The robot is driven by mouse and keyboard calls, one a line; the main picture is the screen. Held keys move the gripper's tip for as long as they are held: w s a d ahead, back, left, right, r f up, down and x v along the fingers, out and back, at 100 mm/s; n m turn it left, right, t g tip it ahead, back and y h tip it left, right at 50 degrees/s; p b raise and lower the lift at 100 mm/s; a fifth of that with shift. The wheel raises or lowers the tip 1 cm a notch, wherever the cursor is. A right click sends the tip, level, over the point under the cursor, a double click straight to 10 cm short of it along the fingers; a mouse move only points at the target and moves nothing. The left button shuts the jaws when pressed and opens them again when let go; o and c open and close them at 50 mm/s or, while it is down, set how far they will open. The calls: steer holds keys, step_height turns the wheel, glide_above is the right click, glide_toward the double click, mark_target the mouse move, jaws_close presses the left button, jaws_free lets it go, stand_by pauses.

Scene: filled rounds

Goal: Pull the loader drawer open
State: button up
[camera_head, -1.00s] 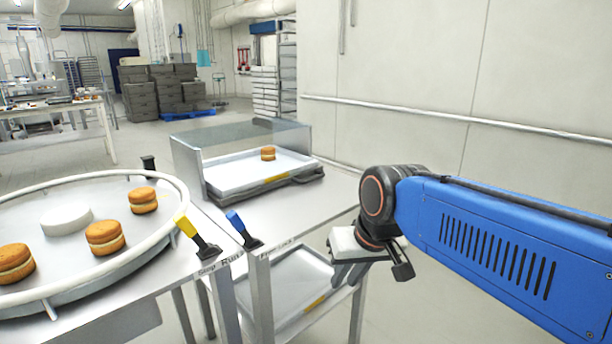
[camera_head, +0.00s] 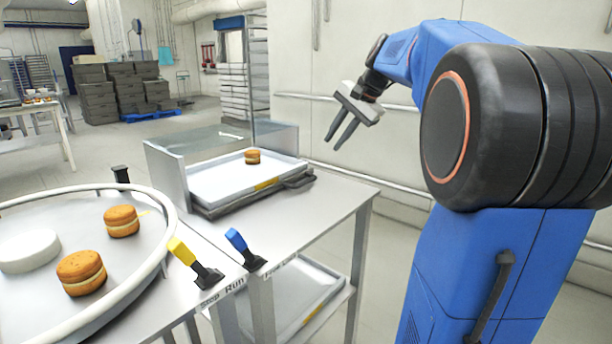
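The loader drawer (camera_head: 222,187) is a pale tray in a dark grey frame with a yellow label on its front edge. It sits on the metal table under a clear guard, with one filled round (camera_head: 252,156) on it. A dark handle (camera_head: 299,180) sticks out at its right front corner. My gripper (camera_head: 338,141) is up and to the right of the handle, apart from it, fingers pointing down and left. The two fingers are spread with nothing between them.
A round turntable (camera_head: 150,268) with a raised white rim holds more rounds at the left. A yellow lever (camera_head: 182,252) and a blue lever (camera_head: 236,240) stand at the table's front. Another tray (camera_head: 318,278) lies on the lower shelf. A wall rail runs behind my gripper.

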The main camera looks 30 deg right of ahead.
glide_toward(307, 181)
steer(key=x, duration=0.7)
steer(key=shift+w+f, duration=0.15)
steer(key=shift+w, duration=0.05)
jaws_close()
